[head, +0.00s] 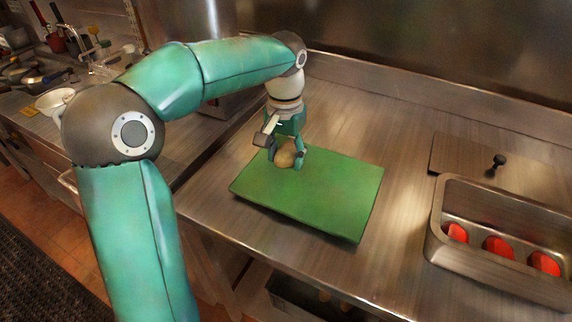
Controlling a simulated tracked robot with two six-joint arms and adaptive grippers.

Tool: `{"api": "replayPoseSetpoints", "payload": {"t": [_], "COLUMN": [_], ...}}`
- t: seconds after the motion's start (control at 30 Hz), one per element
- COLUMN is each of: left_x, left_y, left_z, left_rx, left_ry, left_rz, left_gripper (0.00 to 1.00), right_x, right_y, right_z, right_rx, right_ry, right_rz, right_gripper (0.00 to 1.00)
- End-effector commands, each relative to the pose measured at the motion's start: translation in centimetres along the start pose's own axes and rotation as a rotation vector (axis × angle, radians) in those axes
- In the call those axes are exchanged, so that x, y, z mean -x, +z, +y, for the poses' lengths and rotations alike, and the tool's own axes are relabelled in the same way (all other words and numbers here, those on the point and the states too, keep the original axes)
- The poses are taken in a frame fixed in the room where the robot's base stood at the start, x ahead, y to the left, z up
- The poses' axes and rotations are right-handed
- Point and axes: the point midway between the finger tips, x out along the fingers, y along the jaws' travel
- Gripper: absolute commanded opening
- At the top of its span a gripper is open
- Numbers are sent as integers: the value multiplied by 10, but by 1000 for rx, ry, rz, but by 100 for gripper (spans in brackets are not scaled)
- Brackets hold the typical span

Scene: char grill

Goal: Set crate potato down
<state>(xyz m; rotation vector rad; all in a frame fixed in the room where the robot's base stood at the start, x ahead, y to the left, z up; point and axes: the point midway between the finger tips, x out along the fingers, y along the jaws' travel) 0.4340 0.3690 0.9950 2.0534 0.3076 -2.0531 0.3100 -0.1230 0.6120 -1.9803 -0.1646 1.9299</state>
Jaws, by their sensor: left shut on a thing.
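A brown potato (285,158) is between the fingers of my left gripper (286,160), which is shut on it. The potato is at the back left part of a green cutting board (325,195) on the steel counter. I cannot tell whether the potato touches the board. A dark crate (290,300) shows below the counter at the bottom, with pale roundish things in it. It is partly cut off by the counter and the frame edge. My right gripper is not in view.
A steel pan (440,235) with red pieces stands at the right. Behind it lies a flat steel lid (460,165) with a black knob. The counter behind the board is clear. A white bowl (54,101) and utensils stand on the far left counter.

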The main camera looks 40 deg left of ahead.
Motion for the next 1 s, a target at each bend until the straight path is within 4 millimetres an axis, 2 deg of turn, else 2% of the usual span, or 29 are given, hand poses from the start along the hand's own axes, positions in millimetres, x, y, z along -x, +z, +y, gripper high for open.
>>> {"api": "replayPoseSetpoints", "payload": {"t": [0.1, 0.2, 0.57, 0.6, 0.7, 0.73, 1.0], "left_x": [-20, -26, -30, -29, -29, -29, -29], "left_y": [0, 0, 0, 0, 0, 0, 0], "left_z": [-1, -1, -1, -1, -1, -1, -1], "left_rx": [1, 1, 1, 1, 2, 2, 2], "left_ry": [-1, 0, 0, 0, 0, 0, 0], "left_rz": [-3, -1, 0, 0, -1, -1, -1], "left_gripper": [14, 14, 14, 60, 76, 79, 79], "right_x": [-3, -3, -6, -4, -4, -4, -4], "right_y": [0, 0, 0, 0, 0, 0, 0], "right_z": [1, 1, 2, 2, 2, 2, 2], "right_rx": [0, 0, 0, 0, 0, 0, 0], "right_ry": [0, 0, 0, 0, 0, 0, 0], "right_rz": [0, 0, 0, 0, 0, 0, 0], "right_gripper": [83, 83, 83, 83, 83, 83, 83]}}
